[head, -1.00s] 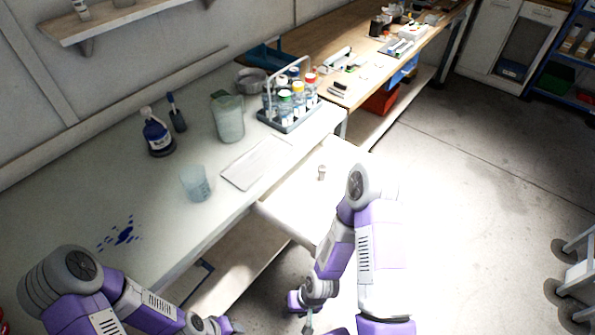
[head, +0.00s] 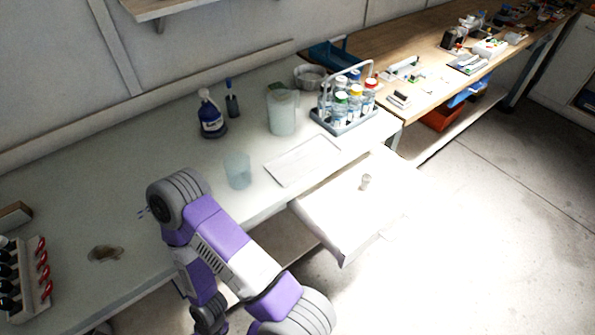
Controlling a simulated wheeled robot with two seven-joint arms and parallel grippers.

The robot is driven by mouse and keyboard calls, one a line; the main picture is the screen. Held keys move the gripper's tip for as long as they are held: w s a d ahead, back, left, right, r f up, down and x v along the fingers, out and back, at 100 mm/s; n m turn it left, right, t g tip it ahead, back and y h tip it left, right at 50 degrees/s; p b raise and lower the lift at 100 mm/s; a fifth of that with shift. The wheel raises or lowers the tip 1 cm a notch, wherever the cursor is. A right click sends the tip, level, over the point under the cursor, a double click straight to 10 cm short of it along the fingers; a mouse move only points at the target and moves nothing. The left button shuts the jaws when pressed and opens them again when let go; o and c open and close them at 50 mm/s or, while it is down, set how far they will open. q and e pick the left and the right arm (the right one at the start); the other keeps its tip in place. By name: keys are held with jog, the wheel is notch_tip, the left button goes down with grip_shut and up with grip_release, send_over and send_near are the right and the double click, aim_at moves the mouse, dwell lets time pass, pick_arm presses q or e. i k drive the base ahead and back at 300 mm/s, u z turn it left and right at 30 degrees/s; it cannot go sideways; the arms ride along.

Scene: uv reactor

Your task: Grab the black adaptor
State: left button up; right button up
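I cannot make out a black adaptor for certain in the head view. An open, pale drawer (head: 335,222) juts out from under the white bench and holds one small metallic-looking piece (head: 365,181), too small to identify. Neither gripper's fingers can be seen.
On the white bench (head: 110,190) stand a blue-labelled bottle (head: 211,118), a beaker (head: 237,170), a jug (head: 282,112), a bottle carrier (head: 345,122) and a flat white tray (head: 302,160). A rack (head: 45,312) with red and black items is at far left. Open floor lies right.

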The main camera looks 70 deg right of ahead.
aim_at(366, 178)
jog(key=u, duration=0.45)
jog(key=k, duration=1.45)
jog(key=z, duration=1.05)
